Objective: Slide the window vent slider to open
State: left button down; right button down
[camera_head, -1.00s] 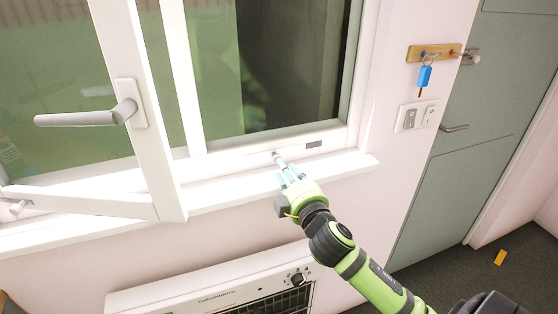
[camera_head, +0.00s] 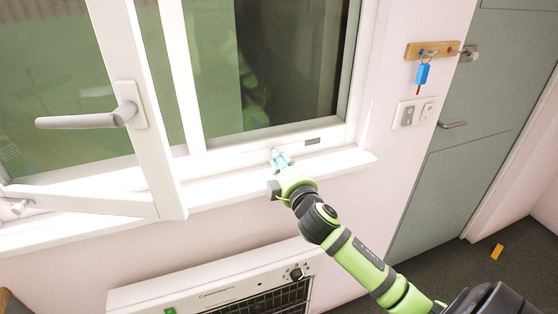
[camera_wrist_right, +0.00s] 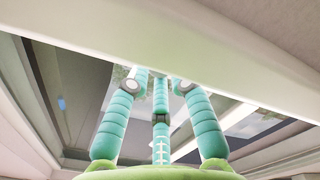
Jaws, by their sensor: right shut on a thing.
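The white window frame (camera_head: 245,149) has a short dark grey vent slot (camera_head: 313,141) in its lower rail. My right gripper (camera_head: 278,155) has its pale teal fingers against this rail, just left of the dark slot. It is shut on the vent slider, which the fingers hide. In the right wrist view the three fingers of the gripper (camera_wrist_right: 160,78) come together beneath a white rail (camera_wrist_right: 190,48), and their tips are hidden behind it. My left gripper is not in view.
The open window sash with its grey handle (camera_head: 92,119) stands to the left. A white sill (camera_head: 225,190) runs below, with a heater (camera_head: 215,289) under it. A key rack (camera_head: 432,49), a wall switch (camera_head: 407,115) and a grey-green door (camera_head: 450,140) are on the right.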

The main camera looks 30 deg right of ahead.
aim_at(293, 146)
jog(key=d, duration=0.2)
jog(key=s+d, duration=0.1)
jog(key=d, duration=0.2)
jog(key=shift+s+d+f+p, duration=0.1)
jog(key=shift+s+d+p, duration=0.05)
jog(key=shift+p, duration=0.25)
jog(key=c, duration=1.4)
grip_release()
jog(key=shift+d, duration=0.1)
jog(key=shift+s+a, duration=0.2)
jog(key=shift+s, duration=0.05)
jog(key=v, duration=1.1)
jog(key=shift+s, duration=0.3)
